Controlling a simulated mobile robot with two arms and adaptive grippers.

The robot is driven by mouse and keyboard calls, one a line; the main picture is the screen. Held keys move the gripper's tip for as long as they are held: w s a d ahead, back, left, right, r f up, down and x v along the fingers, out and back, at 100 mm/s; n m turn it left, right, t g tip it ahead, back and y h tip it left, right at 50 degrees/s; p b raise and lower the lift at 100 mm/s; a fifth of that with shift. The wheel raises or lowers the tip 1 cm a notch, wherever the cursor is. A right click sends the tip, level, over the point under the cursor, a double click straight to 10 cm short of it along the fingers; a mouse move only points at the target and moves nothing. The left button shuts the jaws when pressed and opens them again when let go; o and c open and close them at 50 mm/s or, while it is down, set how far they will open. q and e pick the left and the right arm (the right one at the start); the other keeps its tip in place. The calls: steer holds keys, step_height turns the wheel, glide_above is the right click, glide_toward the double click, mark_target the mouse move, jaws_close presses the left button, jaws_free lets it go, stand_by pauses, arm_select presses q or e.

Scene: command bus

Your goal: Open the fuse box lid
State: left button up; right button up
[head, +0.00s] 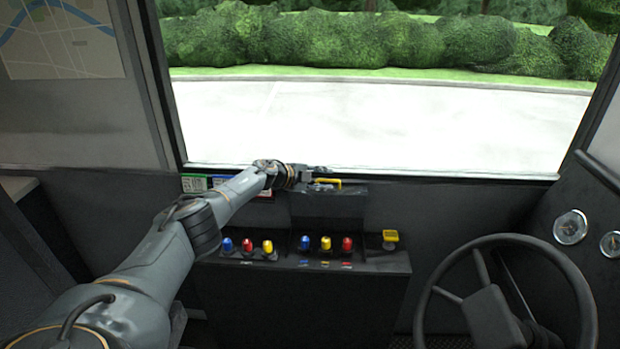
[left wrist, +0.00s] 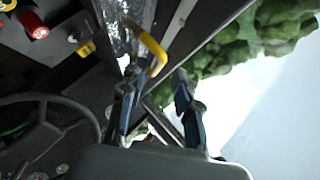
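The fuse box (head: 328,207) is a dark box against the wall below the windshield, at the middle of the head view. A yellow handle (head: 327,181) is at its top. In the left wrist view the bent yellow handle (left wrist: 157,50) joins a shiny grey surface (left wrist: 119,32), probably the lid. The lid looks closed, though my gripper covers part of it. My left gripper (head: 318,173) is at the handle in the head view. In the left wrist view its two fingers (left wrist: 155,82) are apart, with the handle's end near the gap between the tips; contact is unclear.
Below the box, a console carries several blue, red and yellow knobs (head: 325,243) and a yellow switch (head: 390,238). A steering wheel (head: 506,296) stands at right. Coloured labels (head: 196,184) are on the wall behind my left arm. The windshield (head: 380,125) is behind the box.

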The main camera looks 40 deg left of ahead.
arm_select(q)
steer(key=v, duration=0.6)
steer(key=shift+s+r, duration=0.25)
steer(key=shift+s, duration=0.05)
steer(key=shift+d, duration=0.15)
stand_by(0.4)
